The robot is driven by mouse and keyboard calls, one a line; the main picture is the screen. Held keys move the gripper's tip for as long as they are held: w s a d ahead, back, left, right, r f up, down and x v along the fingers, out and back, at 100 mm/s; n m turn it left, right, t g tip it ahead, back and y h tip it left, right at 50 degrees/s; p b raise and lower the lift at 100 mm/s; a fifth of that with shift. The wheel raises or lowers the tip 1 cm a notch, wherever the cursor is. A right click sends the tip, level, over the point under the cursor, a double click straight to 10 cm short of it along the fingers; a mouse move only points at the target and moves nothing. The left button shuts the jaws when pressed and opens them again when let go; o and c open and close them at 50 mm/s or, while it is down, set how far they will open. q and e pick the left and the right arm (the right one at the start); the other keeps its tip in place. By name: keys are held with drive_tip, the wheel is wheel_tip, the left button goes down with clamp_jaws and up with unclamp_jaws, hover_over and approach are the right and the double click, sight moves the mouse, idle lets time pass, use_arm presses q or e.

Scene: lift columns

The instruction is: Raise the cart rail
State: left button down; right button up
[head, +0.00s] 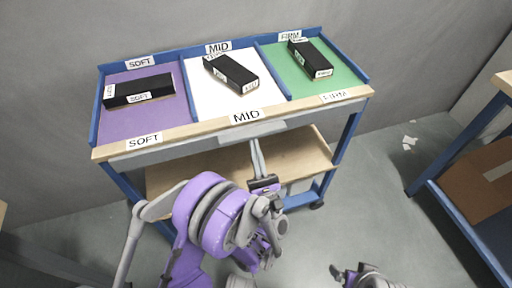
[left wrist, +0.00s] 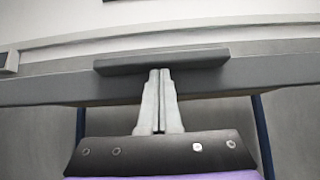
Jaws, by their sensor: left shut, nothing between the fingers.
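The cart (head: 219,128) has a blue frame and a pale wooden front edge. Its grey rail (head: 222,138) runs along the front, just under that edge. In the left wrist view the rail (left wrist: 50,88) crosses the picture, with a short darker grey bar (left wrist: 160,61) standing out at its middle. My left gripper (head: 256,143) is shut and empty, its fingers pointing up at the rail's middle. In the left wrist view its fingertips (left wrist: 160,72) lie right at the bar's lower edge; I cannot tell whether they touch. My right gripper (head: 345,272) is low at the bottom right, away from the cart.
The cart top has purple, white and green sections labelled SOFT, MID and FIRM, each with a black block, such as the middle one (head: 231,74). A wooden lower shelf (head: 290,155) sits below. A blue-framed table with a cardboard box (head: 478,180) stands right.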

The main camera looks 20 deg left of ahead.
use_arm(q)
wheel_tip(320, 180, up, 6)
drive_tip(key=p, duration=0.3)
use_arm(e)
drive_tip(key=r, duration=0.3)
drive_tip(key=shift+s+r, duration=0.2)
drive_tip(key=shift+r, duration=0.1)
use_arm(q)
drive_tip(key=shift+w+f, duration=0.1)
drive_tip(key=shift+f, duration=0.15)
drive_tip(key=b, duration=0.4)
approach(255, 135)
drive_tip(key=w+a, duration=0.2)
drive_tip(key=shift+b+v, duration=1.45)
drive_tip(key=shift+v, duration=0.95)
use_arm(e)
wheel_tip(255, 135, down, 7)
drive_tip(key=shift+s+a+f, duration=0.15)
drive_tip(key=shift+a+f, duration=0.05)
drive_tip(key=shift+a, duration=0.2)
